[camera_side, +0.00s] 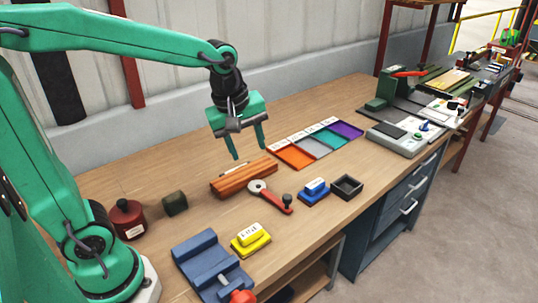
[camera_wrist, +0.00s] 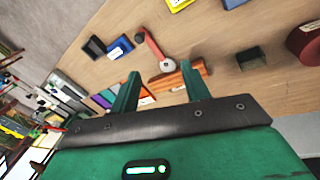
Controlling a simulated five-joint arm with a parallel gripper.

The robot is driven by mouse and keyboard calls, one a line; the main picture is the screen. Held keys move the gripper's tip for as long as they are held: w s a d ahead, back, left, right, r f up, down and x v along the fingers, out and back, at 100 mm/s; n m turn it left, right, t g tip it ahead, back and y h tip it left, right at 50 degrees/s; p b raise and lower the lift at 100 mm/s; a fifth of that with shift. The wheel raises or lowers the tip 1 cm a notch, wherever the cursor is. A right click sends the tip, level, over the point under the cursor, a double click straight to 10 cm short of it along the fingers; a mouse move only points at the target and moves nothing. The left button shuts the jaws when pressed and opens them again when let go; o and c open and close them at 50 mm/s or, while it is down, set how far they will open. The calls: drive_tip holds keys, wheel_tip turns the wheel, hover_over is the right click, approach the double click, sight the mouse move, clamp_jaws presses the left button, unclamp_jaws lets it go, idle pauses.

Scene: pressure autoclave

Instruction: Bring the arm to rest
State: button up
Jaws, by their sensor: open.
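My green gripper (camera_side: 249,150) hangs above the wooden workbench (camera_side: 150,180) with its fingers pointing down. Its two fingers are apart with nothing between them. In the side view it is over or just behind an orange-brown grooved block (camera_side: 244,178). The wrist view shows both fingers (camera_wrist: 160,85) spread, with the same block (camera_wrist: 187,78) beyond them. Whether the fingertips clear the block by much is hard to tell.
A red-handled tool (camera_side: 270,195), a blue block (camera_side: 314,190), a dark open box (camera_side: 347,187), a yellow block (camera_side: 250,238), a blue vise-like fixture (camera_side: 212,265), a dark red pot (camera_side: 127,219) and a dark green block (camera_side: 174,203) stand around. Coloured trays (camera_side: 316,145) lie behind.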

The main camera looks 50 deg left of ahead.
drive_tip(key=s+a+r+m+t, duration=0.1)
drive_tip(key=s+m+t, duration=0.1)
drive_tip(key=s+m, duration=1)
drive_tip(key=shift+a+r+m+t, duration=0.15)
drive_tip(key=shift+r+m+t, duration=0.2)
drive_tip(key=shift+m, duration=0.55)
